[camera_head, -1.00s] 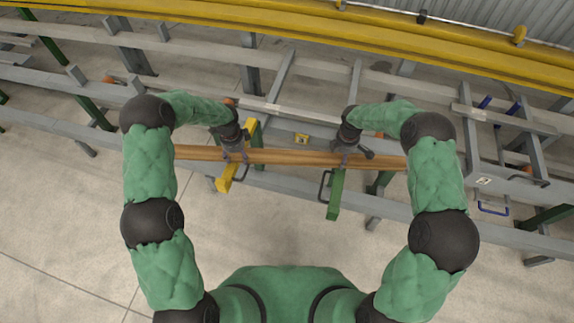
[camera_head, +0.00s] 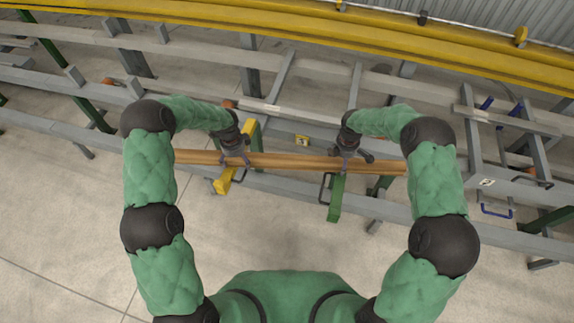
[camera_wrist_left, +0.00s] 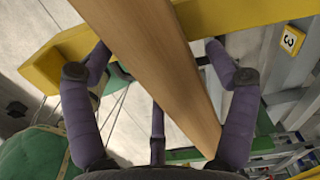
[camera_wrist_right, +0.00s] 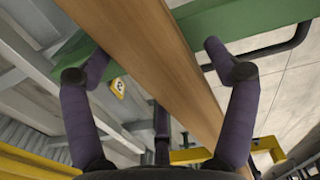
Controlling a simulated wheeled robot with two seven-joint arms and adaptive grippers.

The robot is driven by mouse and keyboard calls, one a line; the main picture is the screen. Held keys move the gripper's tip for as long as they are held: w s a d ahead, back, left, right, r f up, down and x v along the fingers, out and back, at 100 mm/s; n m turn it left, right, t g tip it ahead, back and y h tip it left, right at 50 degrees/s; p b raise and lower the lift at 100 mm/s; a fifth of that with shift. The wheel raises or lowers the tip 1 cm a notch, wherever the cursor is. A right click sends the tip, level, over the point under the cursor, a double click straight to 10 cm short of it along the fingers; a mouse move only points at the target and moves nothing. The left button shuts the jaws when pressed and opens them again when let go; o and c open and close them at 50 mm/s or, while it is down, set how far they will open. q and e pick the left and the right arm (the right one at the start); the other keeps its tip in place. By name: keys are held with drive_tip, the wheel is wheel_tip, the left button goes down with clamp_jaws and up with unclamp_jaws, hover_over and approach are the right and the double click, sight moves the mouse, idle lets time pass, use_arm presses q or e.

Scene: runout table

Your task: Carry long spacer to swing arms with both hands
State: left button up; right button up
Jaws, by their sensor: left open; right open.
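The long spacer (camera_head: 292,161) is a brown wooden beam lying across the yellow swing arm (camera_head: 224,181) and the green swing arm (camera_head: 336,196). My left gripper (camera_head: 236,160) is open over the spacer near the yellow arm. In the left wrist view the spacer (camera_wrist_left: 150,60) runs between the fingers of the left gripper (camera_wrist_left: 160,78), with gaps on both sides. My right gripper (camera_head: 347,158) is open over the spacer near the green arm. In the right wrist view the spacer (camera_wrist_right: 155,60) passes between the fingers of the right gripper (camera_wrist_right: 160,75), also with gaps.
Grey rails (camera_head: 70,128) of the runout table run behind and under the spacer. A long yellow beam (camera_head: 250,35) crosses the back. A frame with blue handles (camera_head: 496,211) stands at the right. The concrete floor (camera_head: 70,215) in front is clear.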

drive_tip(key=shift+r, duration=0.1)
use_arm(q)
wheel_tip(320, 180, up, 12)
use_arm(e)
wheel_tip(320, 180, up, 12)
idle(0.8)
idle(0.5)
